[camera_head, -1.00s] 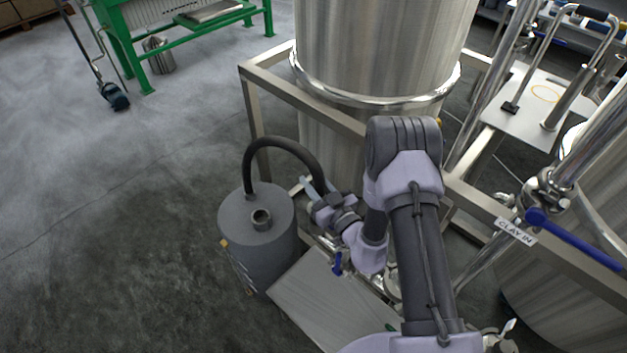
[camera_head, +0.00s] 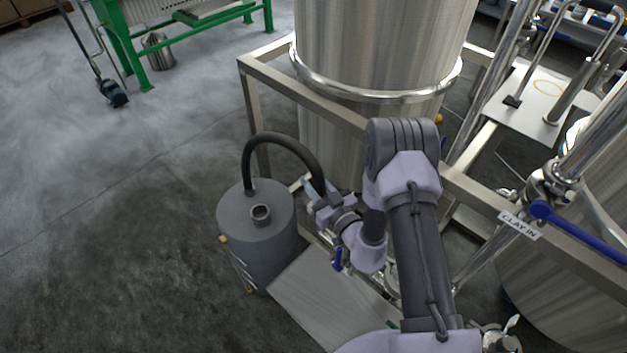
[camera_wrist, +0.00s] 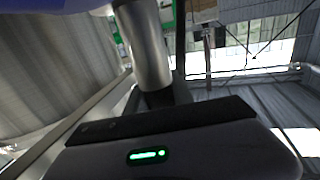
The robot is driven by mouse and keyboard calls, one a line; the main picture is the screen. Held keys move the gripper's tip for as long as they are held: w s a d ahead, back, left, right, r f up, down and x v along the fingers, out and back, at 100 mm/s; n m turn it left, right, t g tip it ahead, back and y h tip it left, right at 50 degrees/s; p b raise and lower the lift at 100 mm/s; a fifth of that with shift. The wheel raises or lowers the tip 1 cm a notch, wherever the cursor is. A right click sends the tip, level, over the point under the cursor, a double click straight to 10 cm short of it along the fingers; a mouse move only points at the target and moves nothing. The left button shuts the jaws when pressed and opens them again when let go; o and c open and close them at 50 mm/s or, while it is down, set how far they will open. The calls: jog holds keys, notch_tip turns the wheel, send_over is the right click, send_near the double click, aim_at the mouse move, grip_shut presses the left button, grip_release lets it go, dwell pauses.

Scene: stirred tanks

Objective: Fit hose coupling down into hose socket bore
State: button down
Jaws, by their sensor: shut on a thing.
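A black hose (camera_head: 283,138) rises from the top of the grey drum (camera_head: 265,258), arches over and comes down to my gripper (camera_head: 319,196). My gripper is shut on the hose's end, where the hose coupling is. The coupling is mostly hidden by the fingers in the head view. In the wrist view a shiny metal cylinder (camera_wrist: 147,45), which looks like the coupling, stands beyond the dark gripper edge. A short round stub with an open bore (camera_head: 261,214) sits on the drum's lid and looks like the hose socket. My gripper is to its right, clearly apart from it.
A large steel tank (camera_head: 375,50) stands in a square metal frame (camera_head: 300,97) just behind my gripper. A flat grey plate (camera_head: 325,295) lies low in front of the gripper. A pipe with a blue-handled valve (camera_head: 580,235) is at right. The floor left of the drum is clear.

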jog(key=shift+f, duration=0.4)
jog(key=c, duration=1)
grip_release()
